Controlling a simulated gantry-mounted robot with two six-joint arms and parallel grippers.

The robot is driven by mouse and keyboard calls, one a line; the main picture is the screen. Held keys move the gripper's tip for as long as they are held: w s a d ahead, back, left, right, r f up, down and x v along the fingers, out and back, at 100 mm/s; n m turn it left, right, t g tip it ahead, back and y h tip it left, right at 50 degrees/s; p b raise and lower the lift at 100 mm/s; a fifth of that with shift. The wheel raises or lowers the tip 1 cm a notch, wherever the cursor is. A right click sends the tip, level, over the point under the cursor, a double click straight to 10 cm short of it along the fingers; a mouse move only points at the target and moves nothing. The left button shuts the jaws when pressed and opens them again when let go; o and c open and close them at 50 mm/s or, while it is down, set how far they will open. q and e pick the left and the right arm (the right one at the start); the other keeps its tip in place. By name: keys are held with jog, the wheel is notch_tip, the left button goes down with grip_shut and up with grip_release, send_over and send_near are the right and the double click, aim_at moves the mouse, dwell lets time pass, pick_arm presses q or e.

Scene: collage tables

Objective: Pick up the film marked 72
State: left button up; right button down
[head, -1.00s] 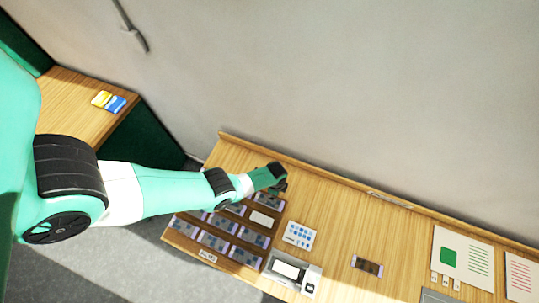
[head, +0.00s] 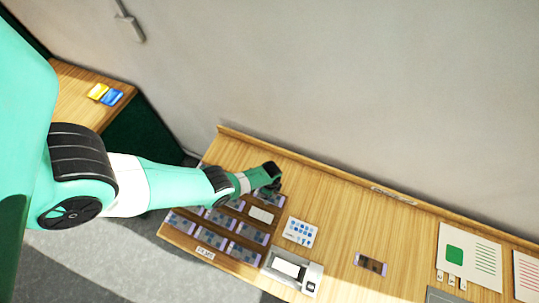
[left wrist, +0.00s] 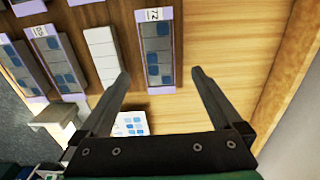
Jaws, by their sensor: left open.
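The film marked 72 (left wrist: 158,55) is a purple-edged strip with dark and blue squares and a white "72" label at its far end in the left wrist view. It lies on the brown rack. My left gripper (left wrist: 161,75) is open, with one finger on each side of the film's near end; I cannot tell how high above it the fingers are. In the head view my left gripper (head: 272,184) covers part of this film (head: 273,199). My right gripper is in neither view.
A blank white strip (left wrist: 101,50) lies left of the film, with more films (left wrist: 58,55) beyond. A blue-dotted card (left wrist: 130,123) sits below. In the head view a device (head: 292,272) and a loose film (head: 370,263) lie rightward. A wall runs behind the table.

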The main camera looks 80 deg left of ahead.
pick_arm(q)
jog(key=f+b, duration=0.2)
jog(key=f, duration=0.1)
jog(key=f+b, duration=0.2)
jog(key=shift+s+a, duration=0.15)
jog(key=shift+s, duration=0.25)
jog(key=shift+w+r, duration=0.1)
jog(key=shift+r, duration=0.05)
jog(key=c, duration=1.4)
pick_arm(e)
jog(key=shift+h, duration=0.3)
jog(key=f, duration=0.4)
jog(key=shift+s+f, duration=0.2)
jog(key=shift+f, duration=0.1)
